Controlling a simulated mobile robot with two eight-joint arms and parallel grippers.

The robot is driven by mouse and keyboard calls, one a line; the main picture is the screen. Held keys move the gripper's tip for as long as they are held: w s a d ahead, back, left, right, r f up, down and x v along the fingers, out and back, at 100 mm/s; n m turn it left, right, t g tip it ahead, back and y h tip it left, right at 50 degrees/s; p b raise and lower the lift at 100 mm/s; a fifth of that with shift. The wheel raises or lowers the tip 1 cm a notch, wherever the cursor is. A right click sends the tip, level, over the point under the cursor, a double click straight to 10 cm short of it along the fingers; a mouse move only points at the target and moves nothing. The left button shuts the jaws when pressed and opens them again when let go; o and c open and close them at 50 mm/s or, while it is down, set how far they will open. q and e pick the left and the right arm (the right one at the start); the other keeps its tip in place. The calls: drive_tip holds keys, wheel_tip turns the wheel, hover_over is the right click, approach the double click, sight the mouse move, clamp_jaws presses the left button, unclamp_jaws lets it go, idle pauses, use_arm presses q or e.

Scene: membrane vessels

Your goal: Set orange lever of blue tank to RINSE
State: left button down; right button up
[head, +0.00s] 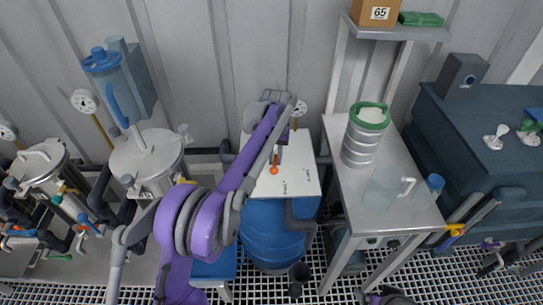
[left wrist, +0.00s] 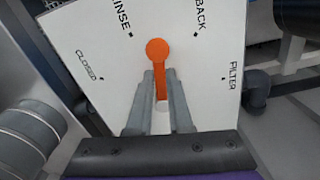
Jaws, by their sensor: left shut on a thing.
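The blue tank (head: 262,232) stands at the middle, under a white plate (head: 301,165) that carries the orange lever (head: 274,171). In the left wrist view the lever (left wrist: 157,50) has a round knob and points up between the RINSE and BACK marks, touching neither label. CLOSED is at the left of the plate and FILTER at the right. My left gripper (head: 276,153) reaches down over the plate from the wall side. In the left wrist view its fingers (left wrist: 159,85) are shut on the lever's shaft, below the knob.
A table (head: 347,195) at the right holds a green-rimmed container (head: 364,140), a clear jug (head: 382,190) and a small bottle (head: 428,188).

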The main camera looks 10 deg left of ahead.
use_arm(q)
drive_tip(key=shift+w+d+n+p, duration=0.2)
drive_tip(key=shift+d+n, duration=0.25)
drive_tip(key=shift+n, duration=0.5)
drive_tip(key=shift+w+d+n+p, duration=0.15)
drive_tip(key=shift+d+n, duration=0.25)
drive_tip(key=shift+n, duration=0.55)
drive_tip(key=shift+s, duration=0.1)
drive_tip(key=c, duration=0.8)
unclamp_jaws()
wheel_tip(320, 180, up, 11)
drive_tip(key=shift+f+p, duration=0.1)
drive_tip(key=shift+p, duration=0.45)
